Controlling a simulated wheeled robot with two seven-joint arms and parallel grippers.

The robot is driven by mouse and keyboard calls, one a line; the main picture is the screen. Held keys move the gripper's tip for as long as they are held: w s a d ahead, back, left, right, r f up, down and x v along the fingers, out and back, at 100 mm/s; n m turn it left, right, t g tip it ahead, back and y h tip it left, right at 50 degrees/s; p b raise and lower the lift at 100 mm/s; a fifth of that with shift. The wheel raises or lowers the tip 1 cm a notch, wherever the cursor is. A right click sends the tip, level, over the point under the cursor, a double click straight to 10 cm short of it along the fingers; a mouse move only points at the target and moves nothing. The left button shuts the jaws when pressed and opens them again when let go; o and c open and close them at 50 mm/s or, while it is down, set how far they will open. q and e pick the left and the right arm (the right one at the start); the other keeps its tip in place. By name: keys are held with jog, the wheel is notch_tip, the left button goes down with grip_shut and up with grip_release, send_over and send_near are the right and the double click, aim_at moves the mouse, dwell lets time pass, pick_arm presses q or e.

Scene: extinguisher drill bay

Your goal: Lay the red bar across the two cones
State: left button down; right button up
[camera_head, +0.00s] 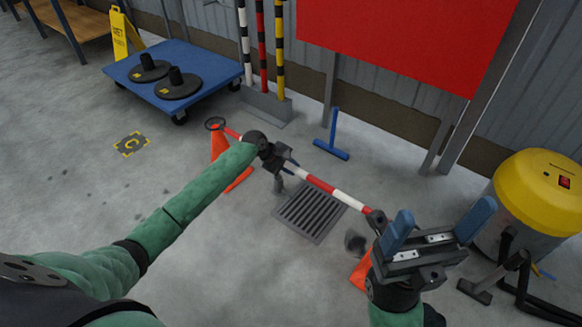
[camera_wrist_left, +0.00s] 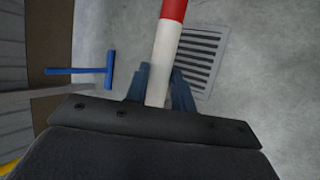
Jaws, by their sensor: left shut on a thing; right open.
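The red bar (camera_head: 322,186) is striped red and white and runs from upper left to lower right. My left gripper (camera_head: 283,172) is shut on it near its middle; the left wrist view shows a white band of the bar (camera_wrist_left: 164,60) between the blue fingers. A dark ring at the bar's far end shows above the left orange cone (camera_head: 221,150). The right orange cone (camera_head: 361,271) is mostly hidden behind my right gripper (camera_head: 436,224), which is open and empty near the bar's dark right end. I cannot tell whether the bar touches either cone.
A floor grate (camera_head: 310,211) lies under the bar. A blue trolley (camera_head: 205,62) with black bases stands at the back left, beside striped posts (camera_head: 262,50). A yellow-topped drum (camera_head: 540,190) stands at the right. The left floor is mostly clear.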

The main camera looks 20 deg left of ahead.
pick_arm(q)
jog(key=shift+f, duration=0.15)
jog(key=shift+f, duration=1.2)
notch_tip(320, 180, down, 7)
jog(key=shift+f, duration=0.2)
jog(key=c, duration=1.1)
grip_release()
jog(key=shift+c, duration=0.2)
jog(key=shift+o, duration=0.2)
